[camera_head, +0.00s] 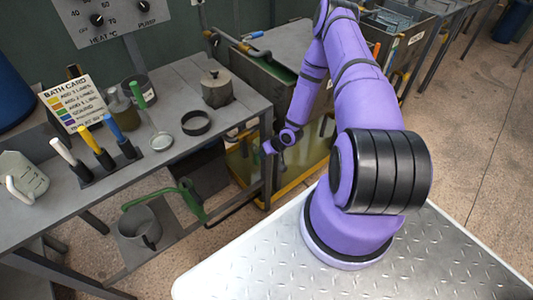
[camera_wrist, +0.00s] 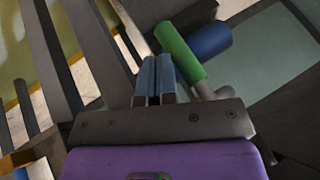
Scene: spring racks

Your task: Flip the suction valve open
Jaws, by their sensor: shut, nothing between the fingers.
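My gripper (camera_wrist: 155,72) is shut and empty, its two blue-grey fingers side by side in the wrist view. A green cylindrical handle (camera_wrist: 181,52) on a pale metal stem lies close to the right of the fingertips. I cannot tell whether they touch. A blue cylinder (camera_wrist: 209,40) is just behind the handle. The green handle looks like the suction valve's lever, but I cannot be sure, and its open or shut position is not clear. In the head view my gripper (camera_head: 268,148) is small, beside the bench's right end and above a yellow-rimmed tank; no valve is clear there.
The grey bench (camera_head: 185,165) at left holds a bath card (camera_head: 75,103), coloured-handled tools, a black ring (camera_head: 196,123) and a lidded pot (camera_head: 216,88). The yellow-rimmed tank (camera_head: 293,185) stands under my arm. Dark metal bars (camera_wrist: 62,60) are left of my fingers in the wrist view.

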